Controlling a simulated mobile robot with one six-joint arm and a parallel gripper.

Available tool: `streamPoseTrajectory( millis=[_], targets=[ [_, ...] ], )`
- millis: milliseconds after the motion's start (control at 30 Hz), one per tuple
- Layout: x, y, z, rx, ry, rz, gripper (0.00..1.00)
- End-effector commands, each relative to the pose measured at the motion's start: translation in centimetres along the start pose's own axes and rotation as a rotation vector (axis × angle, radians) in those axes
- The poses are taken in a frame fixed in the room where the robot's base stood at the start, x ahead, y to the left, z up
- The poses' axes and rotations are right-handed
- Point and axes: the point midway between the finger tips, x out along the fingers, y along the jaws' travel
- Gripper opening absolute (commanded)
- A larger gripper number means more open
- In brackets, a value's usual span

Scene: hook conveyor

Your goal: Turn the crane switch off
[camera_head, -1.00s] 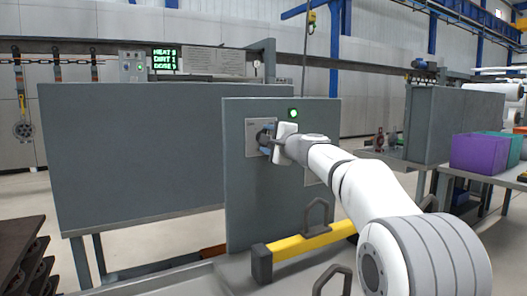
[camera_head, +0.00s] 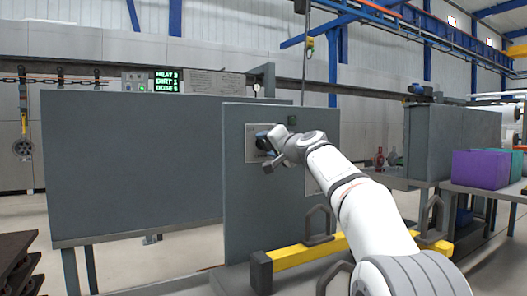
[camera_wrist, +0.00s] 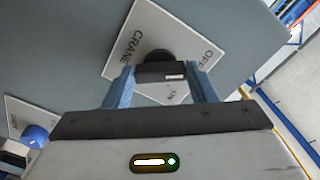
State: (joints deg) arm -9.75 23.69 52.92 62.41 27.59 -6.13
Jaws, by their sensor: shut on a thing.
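The crane switch is a black knob (camera_wrist: 158,70) on a white plate (camera_wrist: 128,60) marked CRANE, OFF and ON in the wrist view. In the head view its plate (camera_head: 250,153) is on the upright grey panel (camera_head: 250,220). My gripper (camera_wrist: 160,78) has its blue fingers on either side of the knob's bar and is shut on it. A small white mark shows at the bar's right end, on the side of the OFF and ON labels; I cannot tell exactly which it points to.
A second plate (camera_wrist: 20,115) with a blue knob (camera_wrist: 35,135) is beside the crane plate. A yellow bar (camera_head: 295,257) with grey handles crosses the panel's foot. A larger grey panel (camera_head: 130,170) stands behind left. A purple box (camera_head: 480,169) sits on a table at right.

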Motion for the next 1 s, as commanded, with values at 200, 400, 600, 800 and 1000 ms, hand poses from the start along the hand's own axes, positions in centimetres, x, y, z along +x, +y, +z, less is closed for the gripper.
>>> streamPoseTrajectory(
  millis=[200, 400, 600, 800, 1000],
  targets=[
    [-0.07, 0.12, -0.28, -0.06, 0.008, 0.002, 0.28],
    [-0.11, -0.08, -0.38, -0.077, 0.01, 0.0, 0.28],
    [-0.13, -0.2, -0.43, -0.078, 0.011, -0.001, 0.28],
    [-0.14, -0.3, -0.4, -0.077, 0.01, -0.003, 0.58],
    [-0.07, -0.27, -0.2, -0.076, 0.005, -0.003, 0.73]
  ],
)
